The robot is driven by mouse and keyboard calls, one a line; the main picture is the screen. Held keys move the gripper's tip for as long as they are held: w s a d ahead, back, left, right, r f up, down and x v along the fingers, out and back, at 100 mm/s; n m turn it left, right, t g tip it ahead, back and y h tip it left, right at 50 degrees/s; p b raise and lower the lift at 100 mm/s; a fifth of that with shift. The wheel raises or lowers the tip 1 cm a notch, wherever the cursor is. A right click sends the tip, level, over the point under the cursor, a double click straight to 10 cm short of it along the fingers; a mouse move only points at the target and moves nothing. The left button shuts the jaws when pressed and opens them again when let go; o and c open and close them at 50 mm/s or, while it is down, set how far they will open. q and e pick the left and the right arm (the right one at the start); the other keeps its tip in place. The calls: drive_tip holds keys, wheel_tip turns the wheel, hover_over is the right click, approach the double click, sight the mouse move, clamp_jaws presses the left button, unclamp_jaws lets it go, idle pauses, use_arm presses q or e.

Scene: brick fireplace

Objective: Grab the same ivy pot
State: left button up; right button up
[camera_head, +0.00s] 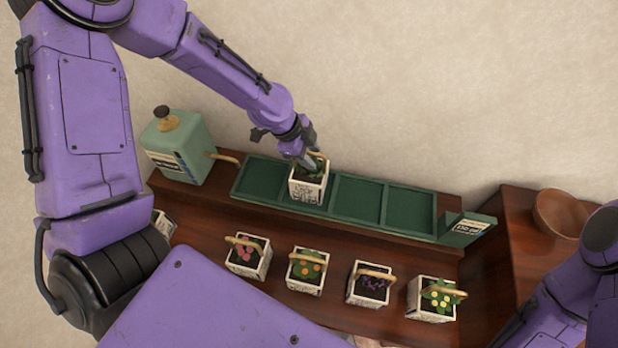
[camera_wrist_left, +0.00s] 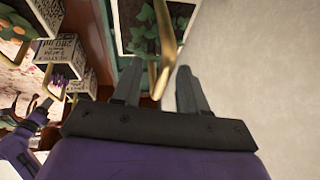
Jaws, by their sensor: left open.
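The ivy pot (camera_head: 308,190), a white square printed pot with green leaves and a tan handle, stands in the second compartment from the left of the green tray (camera_head: 387,233). My left gripper (camera_head: 312,162) is open at the top of this pot. In the left wrist view my left gripper (camera_wrist_left: 158,88) has its fingers on either side of the tan handle (camera_wrist_left: 163,52), apart from each other. The ivy leaves (camera_wrist_left: 141,38) show just beyond them. My right arm (camera_head: 580,305) shows at the lower right; its jaws are not clear.
Several flower pots, with pink (camera_head: 248,257), orange (camera_head: 306,271), purple (camera_head: 369,284) and yellow (camera_head: 433,299) flowers, stand on the wooden shelf in front of the tray. A green canister (camera_head: 188,145) is left of the tray; a wooden bowl (camera_head: 560,213) is at right. The other tray compartments are empty.

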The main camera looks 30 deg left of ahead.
use_arm(q)
clamp_jaws()
drive_tip(key=shift+w, duration=0.1)
idle(1.2)
